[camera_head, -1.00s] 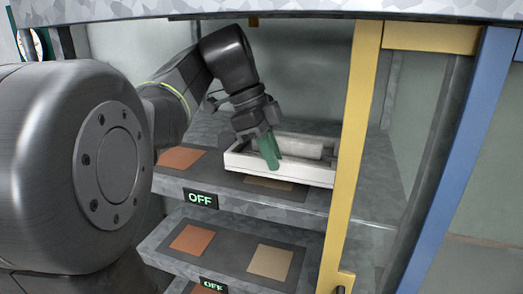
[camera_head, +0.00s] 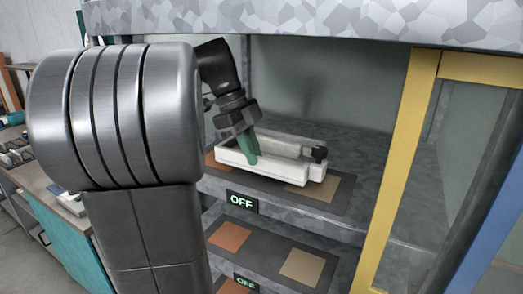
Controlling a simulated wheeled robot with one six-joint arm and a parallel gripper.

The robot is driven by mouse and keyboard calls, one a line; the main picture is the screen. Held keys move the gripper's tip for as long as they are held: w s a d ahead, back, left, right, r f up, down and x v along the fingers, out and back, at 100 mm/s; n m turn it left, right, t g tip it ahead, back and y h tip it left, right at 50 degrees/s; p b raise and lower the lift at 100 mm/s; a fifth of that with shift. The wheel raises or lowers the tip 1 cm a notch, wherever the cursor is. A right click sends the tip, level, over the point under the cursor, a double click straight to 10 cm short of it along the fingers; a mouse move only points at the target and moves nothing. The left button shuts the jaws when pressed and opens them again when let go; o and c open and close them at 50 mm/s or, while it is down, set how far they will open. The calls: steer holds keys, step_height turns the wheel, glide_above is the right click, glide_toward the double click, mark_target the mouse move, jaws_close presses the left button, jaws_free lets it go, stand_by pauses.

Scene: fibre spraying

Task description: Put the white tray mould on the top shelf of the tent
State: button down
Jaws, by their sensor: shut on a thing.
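The white tray mould (camera_head: 288,175) is a long, open white box with a dark fitting at its right end. It is at the upper shelf (camera_head: 360,170) of the tent, over a dark mat with an orange and a tan square. My gripper (camera_head: 248,150) has green fingers and is shut on the tray's near left wall. Whether the tray rests fully on the shelf or sits slightly above it, I cannot tell. My arm hides part of the shelf's left side.
An "OFF" sign (camera_head: 242,202) is on the shelf's front edge. A lower shelf (camera_head: 335,262) holds orange and tan squares. A yellow door frame (camera_head: 398,150) and a blue post (camera_head: 490,225) stand at right. A cluttered bench (camera_head: 40,190) is at far left.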

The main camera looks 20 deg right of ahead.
steer(key=shift+f+p, duration=0.3)
steer(key=shift+f, duration=1.35)
steer(key=c, duration=1.9)
jaws_free()
steer(key=shift+f, duration=0.2)
steer(key=o, duration=0.4)
steer(key=shift+r, duration=0.15)
